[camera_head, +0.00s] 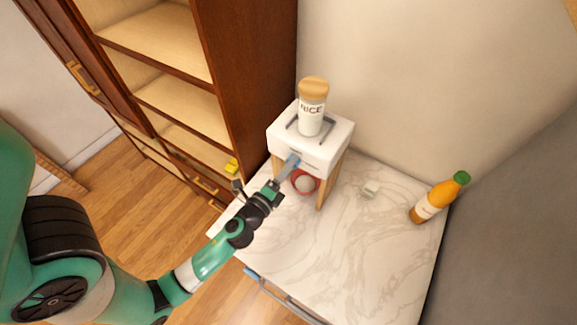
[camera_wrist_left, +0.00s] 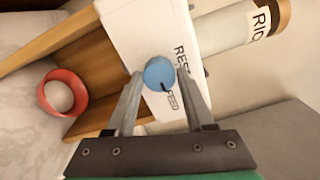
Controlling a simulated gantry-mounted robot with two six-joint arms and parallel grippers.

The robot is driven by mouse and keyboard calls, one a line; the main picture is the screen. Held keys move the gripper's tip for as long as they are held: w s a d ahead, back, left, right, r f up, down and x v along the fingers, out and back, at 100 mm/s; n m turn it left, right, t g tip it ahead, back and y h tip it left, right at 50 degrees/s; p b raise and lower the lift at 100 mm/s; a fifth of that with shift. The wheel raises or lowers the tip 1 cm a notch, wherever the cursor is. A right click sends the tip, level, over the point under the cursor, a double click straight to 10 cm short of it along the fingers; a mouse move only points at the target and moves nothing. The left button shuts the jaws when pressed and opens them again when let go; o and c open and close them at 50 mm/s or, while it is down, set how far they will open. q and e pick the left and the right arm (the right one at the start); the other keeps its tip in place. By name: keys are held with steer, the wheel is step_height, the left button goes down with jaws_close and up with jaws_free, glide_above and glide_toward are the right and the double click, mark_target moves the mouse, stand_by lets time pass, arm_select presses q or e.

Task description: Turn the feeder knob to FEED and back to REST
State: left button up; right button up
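The feeder (camera_head: 318,152) is a white box on wooden legs, with a rice jar (camera_head: 311,118) on top. In the left wrist view its blue knob (camera_wrist_left: 159,73) sits on the white face near the printed words REST and FEED (camera_wrist_left: 172,100). A dark mark on the knob points toward FEED. My left gripper (camera_wrist_left: 159,72) is open, with one fingertip on each side of the knob and narrow gaps showing; contact is not clear. In the head view, my left gripper (camera_head: 288,168) is at the feeder's front and partly covers the knob. My right gripper is not in view.
A red bowl (camera_head: 296,190) with pale contents stands under the feeder. A tall wooden cabinet (camera_head: 250,75) stands close on the left.

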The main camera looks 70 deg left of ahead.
arm_select(q)
steer(key=o, duration=0.3)
steer(key=b+v, duration=0.4)
steer(key=v, duration=0.7)
steer(key=shift+s+d+b, duration=0.15)
steer(key=shift+s+b, duration=0.15)
steer(key=shift+b, duration=0.1)
